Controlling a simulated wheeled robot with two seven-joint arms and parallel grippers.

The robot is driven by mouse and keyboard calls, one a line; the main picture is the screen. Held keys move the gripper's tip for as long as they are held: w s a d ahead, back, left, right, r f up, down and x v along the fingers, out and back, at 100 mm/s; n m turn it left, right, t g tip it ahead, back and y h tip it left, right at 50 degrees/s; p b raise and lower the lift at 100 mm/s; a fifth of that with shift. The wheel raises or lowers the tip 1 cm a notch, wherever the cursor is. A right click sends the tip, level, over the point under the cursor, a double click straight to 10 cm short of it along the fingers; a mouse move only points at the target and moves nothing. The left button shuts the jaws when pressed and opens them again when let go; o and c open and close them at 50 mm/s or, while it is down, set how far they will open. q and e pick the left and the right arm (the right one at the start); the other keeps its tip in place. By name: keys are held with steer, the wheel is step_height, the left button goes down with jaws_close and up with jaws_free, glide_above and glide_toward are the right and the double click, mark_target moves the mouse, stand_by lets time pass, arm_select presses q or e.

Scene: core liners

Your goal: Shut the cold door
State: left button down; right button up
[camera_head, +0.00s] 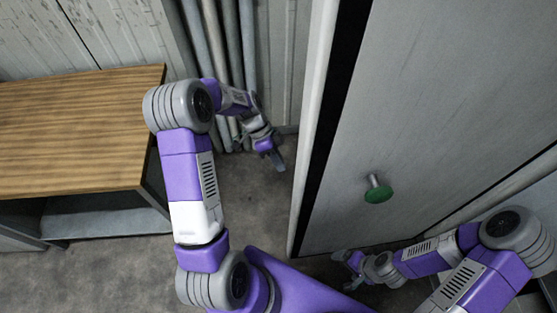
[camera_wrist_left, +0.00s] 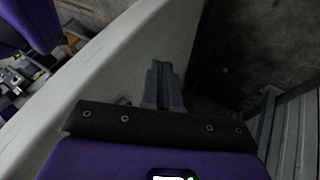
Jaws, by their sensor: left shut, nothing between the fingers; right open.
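The cold door (camera_head: 420,110) is a large pale grey panel at the right of the head view. It has a green round knob (camera_head: 378,194) on a short metal stem, and a black strip (camera_head: 328,130) along its left side beside a pale edge (camera_head: 304,150). It stands at an angle to the back wall. My left gripper (camera_head: 278,160) is shut and empty, just left of that pale edge. In the left wrist view its fingers (camera_wrist_left: 162,72) are together in front of a pale panel (camera_wrist_left: 90,85); contact cannot be told. My right gripper (camera_head: 345,268) is open, low near the door's bottom.
A wooden-topped bench (camera_head: 75,130) with a lower shelf (camera_head: 105,217) stands at the left. Several grey vertical pipes (camera_head: 228,50) run along the back wall behind my left arm. Bare grey floor (camera_head: 110,275) lies between the bench and the door.

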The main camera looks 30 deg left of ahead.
arm_select(q)
steer(key=s+d+f+b, duration=0.1)
steer(key=s+d+f, duration=0.3)
steer(key=d+f, duration=0.1)
steer(key=shift+d+b, duration=0.35)
steer(key=shift+d, duration=0.1)
steer(key=shift+s, duration=0.1)
